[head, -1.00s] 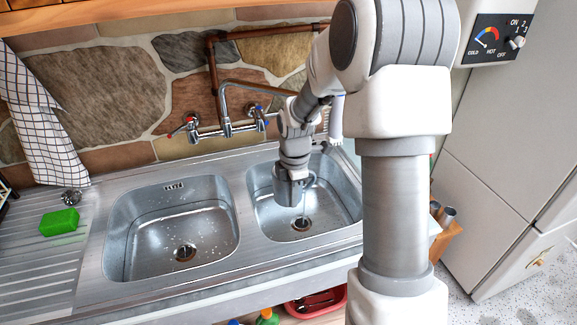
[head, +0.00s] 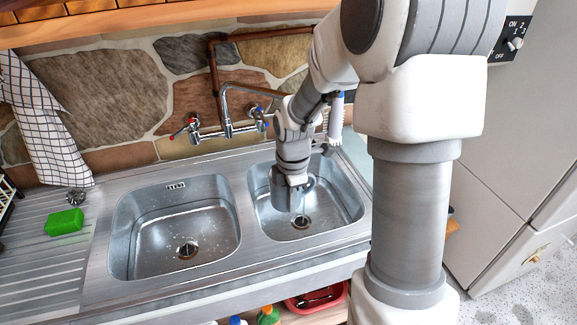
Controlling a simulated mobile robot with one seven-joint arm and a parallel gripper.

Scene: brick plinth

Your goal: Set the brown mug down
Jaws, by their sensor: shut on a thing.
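My gripper (head: 293,181) points down over the right sink basin (head: 345,215) in the head view. It is shut on a small mug (head: 282,199), which looks grey here rather than brown. What seems to be the mug's handle shows at its right side. The mug is inside the outline of the right basin, up and left of the drain. I cannot tell whether its base touches the basin floor. My gripper hides part of the mug.
The left basin (head: 143,250) is empty but for water drops. The tap (head: 227,110) stands behind the basins, near my arm. A green sponge (head: 64,222) lies on the ribbed drainboard (head: 45,275). A checked towel (head: 40,130) hangs at left. A red tub (head: 318,300) sits below the counter.

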